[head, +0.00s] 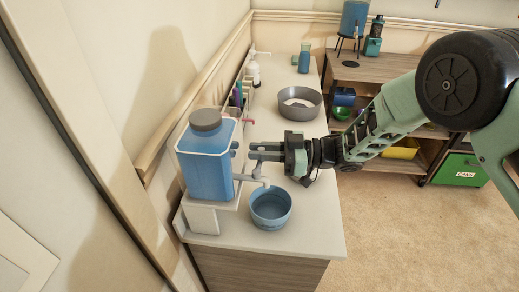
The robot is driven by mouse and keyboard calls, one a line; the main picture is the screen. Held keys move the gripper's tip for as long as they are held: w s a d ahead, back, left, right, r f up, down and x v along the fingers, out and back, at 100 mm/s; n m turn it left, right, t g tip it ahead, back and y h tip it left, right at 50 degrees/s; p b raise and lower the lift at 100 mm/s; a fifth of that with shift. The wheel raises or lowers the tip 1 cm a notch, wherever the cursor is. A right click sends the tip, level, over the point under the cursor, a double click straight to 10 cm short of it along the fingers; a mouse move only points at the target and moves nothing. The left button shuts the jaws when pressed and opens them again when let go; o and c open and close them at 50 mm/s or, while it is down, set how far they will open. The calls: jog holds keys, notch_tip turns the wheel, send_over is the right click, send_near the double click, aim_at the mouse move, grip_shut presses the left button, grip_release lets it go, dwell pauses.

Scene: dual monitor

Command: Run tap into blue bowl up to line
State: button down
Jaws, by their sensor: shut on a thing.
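A blue water tank (208,172) with a grey cap stands on a white stand at the counter's near left. Its grey tap (252,178) sticks out to the right, with the spout above the blue bowl (271,222). The bowl stands upright on the counter below the spout. My gripper (254,152) reaches in from the right, level with the tap, and is shut on the upper part of the tap. The fingertips partly hide the tap handle. I cannot make out a line, a water stream or a water level in the bowl.
A grey round pan (299,104) stands farther back on the white counter (285,145). A white bottle (253,73), a blue bottle (304,58) and small items stand behind. A wooden shelf (380,68) is at the back. The counter's front right corner is clear.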

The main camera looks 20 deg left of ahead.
jog(key=shift+s+d+m+t+y+b, duration=0.15)
jog(key=shift+d+m+t, duration=0.2)
jog(key=shift+m+t, duration=0.6)
jog(key=shift+w+d+m+t+y+b, duration=0.1)
jog(key=shift+d+m+t, duration=0.4)
jog(key=shift+t, duration=0.8)
jog(key=shift+s+d+m+t+y+b, duration=0.1)
jog(key=shift+d+m+t+y, duration=0.1)
jog(key=shift+m+t, duration=0.8)
jog(key=shift+t, duration=0.25)
jog(key=c, duration=1.4)
grip_release()
jog(key=d+b, duration=0.1)
jog(key=d, duration=0.4)
jog(key=s+d+b, duration=0.1)
jog(key=d, duration=1.1)
jog(key=shift+s+d+b, duration=0.2)
jog(key=shift+s+b, duration=0.15)
jog(key=shift+b, duration=0.05)
